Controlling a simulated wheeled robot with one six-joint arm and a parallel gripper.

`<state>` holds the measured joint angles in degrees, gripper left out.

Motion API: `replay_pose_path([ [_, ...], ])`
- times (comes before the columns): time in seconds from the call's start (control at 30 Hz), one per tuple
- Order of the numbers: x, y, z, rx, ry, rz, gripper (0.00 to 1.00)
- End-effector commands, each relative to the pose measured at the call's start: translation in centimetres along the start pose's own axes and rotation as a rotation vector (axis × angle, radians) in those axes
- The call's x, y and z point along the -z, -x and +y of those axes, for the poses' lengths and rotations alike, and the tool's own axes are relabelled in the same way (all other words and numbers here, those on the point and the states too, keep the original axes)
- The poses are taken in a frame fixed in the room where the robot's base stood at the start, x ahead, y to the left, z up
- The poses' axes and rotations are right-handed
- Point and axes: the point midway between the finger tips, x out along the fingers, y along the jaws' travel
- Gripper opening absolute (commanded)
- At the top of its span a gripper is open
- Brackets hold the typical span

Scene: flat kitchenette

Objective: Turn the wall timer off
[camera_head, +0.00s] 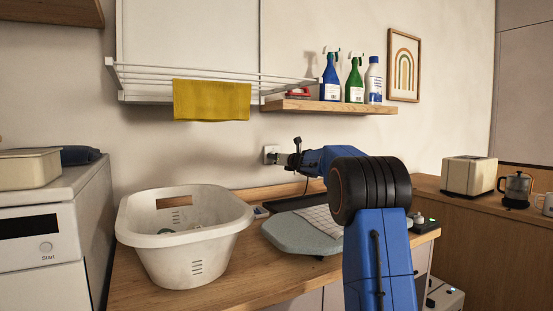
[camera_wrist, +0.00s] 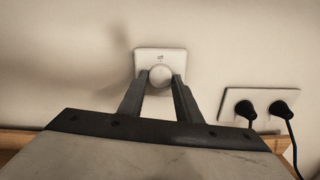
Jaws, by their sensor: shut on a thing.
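The wall timer (camera_wrist: 174,55) is a white square plate with a round white knob (camera_wrist: 160,76), centred in the wrist view. In the head view the timer (camera_head: 270,152) is on the wall above the counter, left of my gripper (camera_head: 290,158). In the wrist view my gripper (camera_wrist: 160,90) has its two dark fingers on either side of the knob, shut on it. A small mark shows on the plate above the knob, too small to read. The knob's lower part sits between the fingers.
A double socket (camera_wrist: 262,105) with two black plugs is right of the timer. A white laundry basket (camera_head: 185,240) and an ironing board (camera_head: 290,237) are on the counter below. A shelf (camera_head: 330,106) with spray bottles and a drying rack with a yellow cloth (camera_head: 212,100) hang above.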

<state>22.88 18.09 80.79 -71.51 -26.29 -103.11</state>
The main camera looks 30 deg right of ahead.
Motion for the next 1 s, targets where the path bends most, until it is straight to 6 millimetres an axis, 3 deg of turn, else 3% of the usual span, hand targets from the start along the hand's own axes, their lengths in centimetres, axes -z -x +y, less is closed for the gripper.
replay_pose_path([
  [0.33, 0.32, -0.05, -0.10, 0.000, 0.125, 0.004, 0.08],
  [0.83, 0.29, -0.06, -0.11, 0.000, 0.143, 0.004, 0.08],
  [0.87, 0.29, -0.06, -0.11, 0.000, 0.143, 0.004, 0.33],
  [0.9, 0.27, -0.06, -0.10, 0.000, 0.143, 0.004, 0.43],
  [0.93, 0.25, -0.05, -0.10, 0.000, 0.143, 0.003, 0.48],
  [1.0, 0.19, -0.04, -0.09, 0.000, 0.143, 0.003, 0.48],
])
